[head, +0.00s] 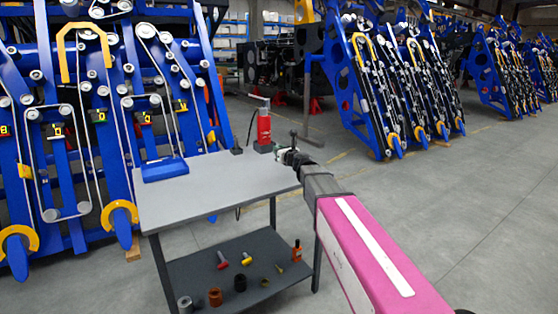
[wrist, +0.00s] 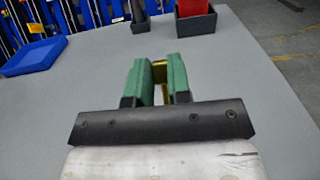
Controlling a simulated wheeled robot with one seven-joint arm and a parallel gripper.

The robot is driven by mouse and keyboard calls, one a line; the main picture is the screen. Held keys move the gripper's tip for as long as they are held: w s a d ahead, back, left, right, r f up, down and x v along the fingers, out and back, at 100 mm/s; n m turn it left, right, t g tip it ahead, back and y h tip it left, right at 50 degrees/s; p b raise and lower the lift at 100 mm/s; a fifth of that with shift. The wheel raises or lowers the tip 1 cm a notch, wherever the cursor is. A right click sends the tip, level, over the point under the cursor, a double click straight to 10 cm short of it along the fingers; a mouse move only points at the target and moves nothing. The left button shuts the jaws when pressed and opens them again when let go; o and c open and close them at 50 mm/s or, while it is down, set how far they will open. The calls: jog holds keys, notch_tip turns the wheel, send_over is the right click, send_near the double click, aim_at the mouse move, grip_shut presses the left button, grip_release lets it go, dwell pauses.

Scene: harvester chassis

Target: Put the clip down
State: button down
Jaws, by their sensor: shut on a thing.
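My gripper (wrist: 157,66) shows in the wrist view with two green fingers shut on the clip (wrist: 159,74), a small yellow-gold piece mostly hidden between them. Grey table top (wrist: 225,65) lies beneath the fingers. The gap between clip and table cannot be told. In the head view my gripper (head: 288,156) is over the right back part of the grey table (head: 215,195). The clip cannot be made out there.
A blue tray (head: 165,169) lies at the table's left back. A black holder (head: 236,150) and a red tool in a dark base (head: 264,128) stand along the back edge. The table's middle is clear. Several tools and parts lie on the lower shelf (head: 200,265).

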jog(key=shift+w+d+f, duration=0.15)
jog(key=shift+f, duration=1.95)
jog(key=shift+f, duration=0.1)
jog(key=c, duration=1.1)
grip_release()
jog(key=shift+o, duration=0.2)
jog(key=v, duration=1.2)
